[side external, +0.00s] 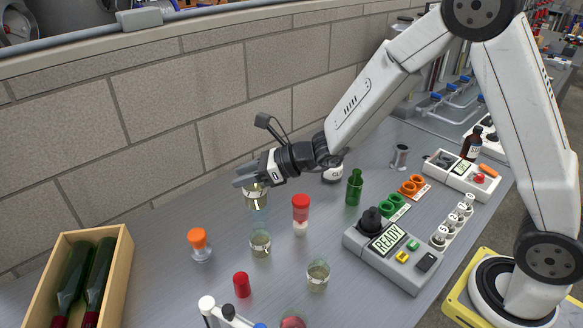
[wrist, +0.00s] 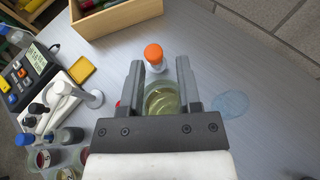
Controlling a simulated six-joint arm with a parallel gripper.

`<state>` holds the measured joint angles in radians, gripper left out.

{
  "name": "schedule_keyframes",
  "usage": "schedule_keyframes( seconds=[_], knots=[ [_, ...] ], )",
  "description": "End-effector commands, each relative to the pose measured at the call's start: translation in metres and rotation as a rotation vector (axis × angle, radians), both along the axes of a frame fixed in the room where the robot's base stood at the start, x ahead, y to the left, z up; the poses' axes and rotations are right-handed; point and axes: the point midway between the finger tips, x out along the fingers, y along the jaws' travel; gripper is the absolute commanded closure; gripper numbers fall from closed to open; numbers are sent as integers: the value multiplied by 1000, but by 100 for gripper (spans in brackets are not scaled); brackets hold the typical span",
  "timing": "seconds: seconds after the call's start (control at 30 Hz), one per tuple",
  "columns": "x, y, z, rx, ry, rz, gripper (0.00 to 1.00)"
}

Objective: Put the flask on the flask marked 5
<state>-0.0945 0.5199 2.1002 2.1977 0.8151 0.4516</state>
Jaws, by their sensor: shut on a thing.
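My gripper (side external: 246,181) is shut on a clear glass flask (side external: 256,197) with pale yellowish liquid, held upright above the table. In the wrist view the flask (wrist: 162,101) sits between the two fingers. A similar flask (side external: 260,244) stands on the table below and slightly nearer the side camera, apart from the held one. Another flask (side external: 317,275) with yellowish liquid stands further front right. A pale blue round patch (wrist: 230,104) lies on the table beside my gripper.
An orange-capped flask (side external: 199,244), a red-capped jar (side external: 300,213) and a red cylinder (side external: 241,285) stand close by. A wooden crate (side external: 122,265) with bottles is at the left. The READY device (side external: 390,255) and a green bottle (side external: 354,188) are right. A block wall runs behind.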

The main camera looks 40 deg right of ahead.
Motion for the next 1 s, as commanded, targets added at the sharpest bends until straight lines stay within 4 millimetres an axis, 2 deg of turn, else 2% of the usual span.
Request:
schedule_keyframes(
  seconds=[0.27, 0.63, 1.0],
  knots=[
    [0, 0, -29, 2, 2, -1, 100],
    [0, 0, -38, 1, 0, 0, 100],
    [0, 0, -67, 2, 0, -2, 100]
  ],
)
